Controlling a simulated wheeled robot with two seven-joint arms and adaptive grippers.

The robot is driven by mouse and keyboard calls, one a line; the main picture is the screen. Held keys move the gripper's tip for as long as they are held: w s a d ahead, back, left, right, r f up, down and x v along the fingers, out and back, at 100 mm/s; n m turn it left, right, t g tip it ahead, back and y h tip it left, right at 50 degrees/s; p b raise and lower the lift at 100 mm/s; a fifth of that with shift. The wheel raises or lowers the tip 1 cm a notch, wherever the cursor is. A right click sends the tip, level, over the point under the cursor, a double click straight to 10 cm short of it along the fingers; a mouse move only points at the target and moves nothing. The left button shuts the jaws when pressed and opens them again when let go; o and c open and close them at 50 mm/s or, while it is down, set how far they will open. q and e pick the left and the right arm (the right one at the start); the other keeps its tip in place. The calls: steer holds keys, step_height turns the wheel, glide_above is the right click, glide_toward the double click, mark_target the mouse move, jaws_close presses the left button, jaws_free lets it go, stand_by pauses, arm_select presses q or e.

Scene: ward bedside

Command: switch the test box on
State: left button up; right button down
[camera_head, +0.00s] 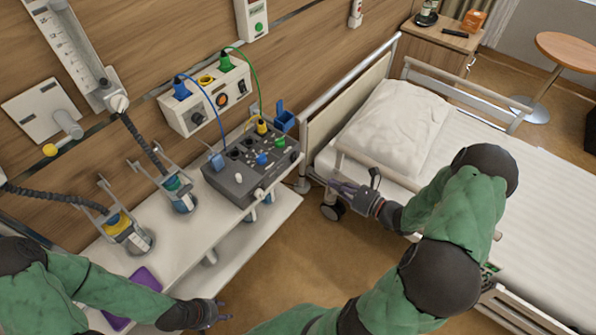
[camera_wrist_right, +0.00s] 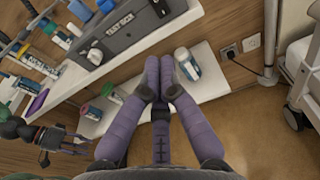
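The test box (camera_head: 226,184) is a dark grey box on the white shelf by the wall, with knobs, sockets and coloured plugs on top. Its front, lettered "TEST BOX", shows at the upper left in the right wrist view (camera_wrist_right: 125,27). I cannot make out its switch position. My right gripper (camera_head: 318,180) is to the right of the box, apart from it, beside the bed's end. Its purple fingers (camera_wrist_right: 166,68) are together with nothing visible between them. My left gripper (camera_head: 226,309) is near the bottom of the head view, its fingertips apart and empty, away from the box.
A white wall unit (camera_head: 190,118) has blue and green cables running towards the box. More bottles (camera_wrist_right: 187,62) stand on the lower shelf (camera_wrist_right: 211,88). The bed (camera_head: 470,150) is at the right, with bare floor between.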

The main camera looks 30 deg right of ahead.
mark_target(293, 163)
steer(key=b+x, duration=0.3)
steer(key=x, duration=1)
steer(key=shift+a+f+b, duration=0.1)
steer(key=shift+a+b, duration=0.05)
steer(key=shift+b, duration=0.2)
steer(key=shift+w+a, duration=0.15)
steer(key=shift+w, duration=0.35)
steer(key=shift+w, duration=0.2)
steer(key=shift+f, duration=0.1)
